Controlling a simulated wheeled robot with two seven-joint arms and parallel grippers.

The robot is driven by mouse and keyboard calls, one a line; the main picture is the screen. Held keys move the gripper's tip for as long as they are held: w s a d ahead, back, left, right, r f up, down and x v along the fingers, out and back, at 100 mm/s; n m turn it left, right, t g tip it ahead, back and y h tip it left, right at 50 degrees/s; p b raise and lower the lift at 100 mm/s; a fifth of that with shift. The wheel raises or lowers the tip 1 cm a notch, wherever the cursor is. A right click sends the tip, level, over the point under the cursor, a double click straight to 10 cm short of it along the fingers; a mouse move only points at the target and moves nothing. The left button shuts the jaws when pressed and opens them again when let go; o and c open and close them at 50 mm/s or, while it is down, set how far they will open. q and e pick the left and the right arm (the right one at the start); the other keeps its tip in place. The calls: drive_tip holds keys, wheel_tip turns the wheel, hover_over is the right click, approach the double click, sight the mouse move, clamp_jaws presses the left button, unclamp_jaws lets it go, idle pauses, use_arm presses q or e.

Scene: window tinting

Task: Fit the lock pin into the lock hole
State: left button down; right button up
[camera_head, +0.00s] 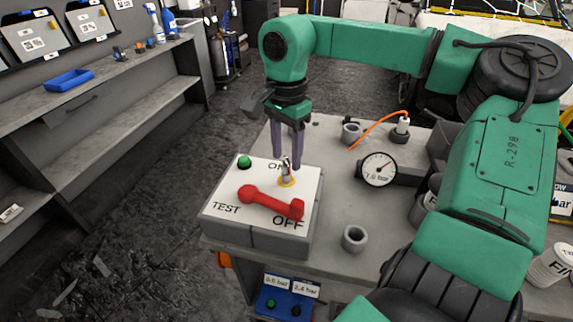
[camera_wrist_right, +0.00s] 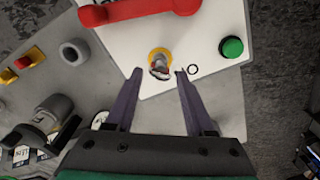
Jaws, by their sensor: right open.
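The lock pin (camera_head: 286,166) is a small metallic piece with reddish marks, at the yellow-ringed lock hole (camera_head: 287,182) on the white panel (camera_head: 229,193). In the wrist view the pin (camera_wrist_right: 159,72) overlaps the yellow ring (camera_wrist_right: 160,54); I cannot tell how deep it sits. My right gripper (camera_head: 288,167) is above the panel, open, with its two purple fingers on either side of the pin. In the wrist view a gap shows between each fingertip and the pin. My left gripper is not in view.
A red lever (camera_head: 268,203) lies on the panel in front of the hole, with a green button (camera_head: 244,162) at the left. A pressure gauge (camera_head: 379,168), grey cup (camera_head: 354,238) and orange cable (camera_head: 378,126) are on the grey table (camera_head: 334,203) to the right.

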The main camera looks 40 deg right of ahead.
wheel_tip(320, 180, up, 9)
drive_tip(key=shift+f, duration=0.2)
drive_tip(key=shift+a, duration=0.1)
